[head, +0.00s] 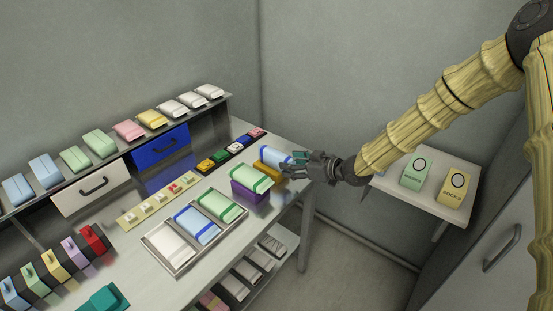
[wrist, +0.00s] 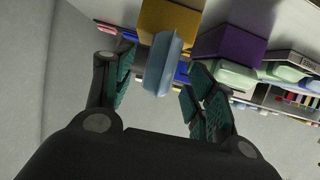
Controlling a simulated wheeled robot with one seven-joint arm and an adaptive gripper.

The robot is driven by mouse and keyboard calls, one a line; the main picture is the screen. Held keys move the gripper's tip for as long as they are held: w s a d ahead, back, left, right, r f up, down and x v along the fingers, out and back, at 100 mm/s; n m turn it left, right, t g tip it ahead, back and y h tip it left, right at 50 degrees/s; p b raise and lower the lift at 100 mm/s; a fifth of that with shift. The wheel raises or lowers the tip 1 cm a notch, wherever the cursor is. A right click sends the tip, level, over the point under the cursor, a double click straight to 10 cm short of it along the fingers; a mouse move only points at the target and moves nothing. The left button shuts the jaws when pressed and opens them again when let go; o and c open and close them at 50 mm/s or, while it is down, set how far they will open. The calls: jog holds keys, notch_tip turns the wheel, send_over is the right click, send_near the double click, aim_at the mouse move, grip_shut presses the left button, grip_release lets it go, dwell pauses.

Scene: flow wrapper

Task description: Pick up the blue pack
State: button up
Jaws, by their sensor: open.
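A light blue pack (head: 273,156) lies on top of a yellow box (head: 268,172) near the table's right end. In the wrist view the blue pack (wrist: 163,65) shows between the two sides of my gripper (wrist: 158,78), with a gap on each side. My gripper (head: 295,163) is open, at the right end of the pack in the head view. I cannot tell how far the fingers reach along the pack. The yellow box (wrist: 170,18) is beyond the pack in the wrist view.
A purple box (head: 250,190) with a green pack (head: 252,178) on top stands close beside the yellow box. A tray (head: 172,270) holds white, blue and green packs. A side shelf (head: 425,205) bears packs at right. Other blue packs (head: 45,171) lie on the back shelf.

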aim_at(276, 160)
jog(key=shift+p+x, duration=0.45)
jog(key=shift+x, duration=1.45)
jog(key=c, duration=1.2)
